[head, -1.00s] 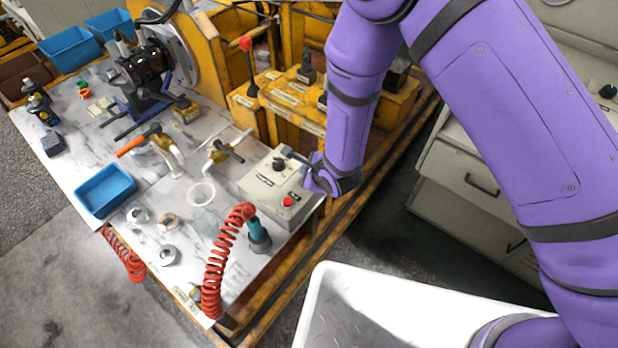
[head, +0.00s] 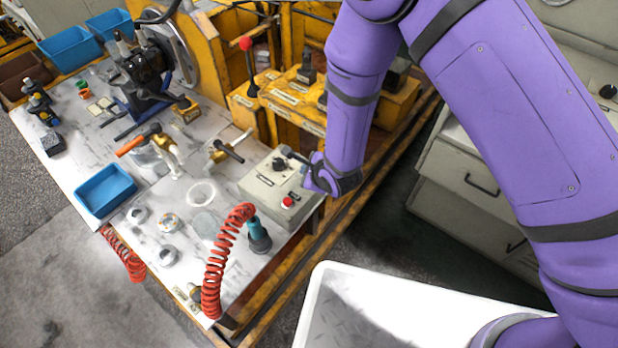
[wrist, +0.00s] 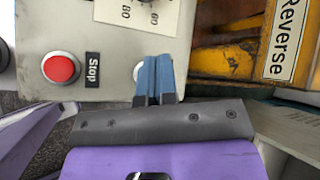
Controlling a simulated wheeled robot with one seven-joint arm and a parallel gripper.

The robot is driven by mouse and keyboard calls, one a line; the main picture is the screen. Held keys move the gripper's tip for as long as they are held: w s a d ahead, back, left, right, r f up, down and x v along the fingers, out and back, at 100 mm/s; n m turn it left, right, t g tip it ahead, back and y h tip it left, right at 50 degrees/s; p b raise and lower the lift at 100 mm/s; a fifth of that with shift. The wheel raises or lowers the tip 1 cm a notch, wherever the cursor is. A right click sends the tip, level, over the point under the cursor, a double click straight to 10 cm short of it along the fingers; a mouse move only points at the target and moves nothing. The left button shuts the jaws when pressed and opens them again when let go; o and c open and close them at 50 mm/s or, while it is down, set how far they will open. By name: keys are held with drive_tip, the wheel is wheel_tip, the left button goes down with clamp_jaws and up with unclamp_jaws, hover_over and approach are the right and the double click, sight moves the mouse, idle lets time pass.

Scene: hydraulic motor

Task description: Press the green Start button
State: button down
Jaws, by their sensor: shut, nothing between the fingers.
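The grey control box (head: 262,192) stands at the right edge of the workbench, under my wrist. In the wrist view, its face (wrist: 115,45) shows a red button (wrist: 60,68) beside a black "Stop" label (wrist: 92,69). My gripper (wrist: 155,66) is shut and empty, with its blue fingers over the box's face, right of the Stop label. A pale round rim (wrist: 137,71) peeks out at the left of the fingertips. No green surface shows; the fingers may hide the Start button. I cannot tell whether the fingertips touch it.
A yellow part with a "Reverse" label (wrist: 288,40) lies right of the fingers in the wrist view. A coiled red hose (head: 213,265) hangs at the bench front. A white bin (head: 330,310) stands in front, and grey drawers (head: 465,185) are at the right.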

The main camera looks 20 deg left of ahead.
drive_tip(key=shift+f, duration=0.15)
drive_tip(key=shift+f, duration=0.25)
drive_tip(key=shift+f, duration=0.4)
idle(0.9)
drive_tip(key=shift+r, duration=0.85)
drive_tip(key=shift+r, duration=2.5)
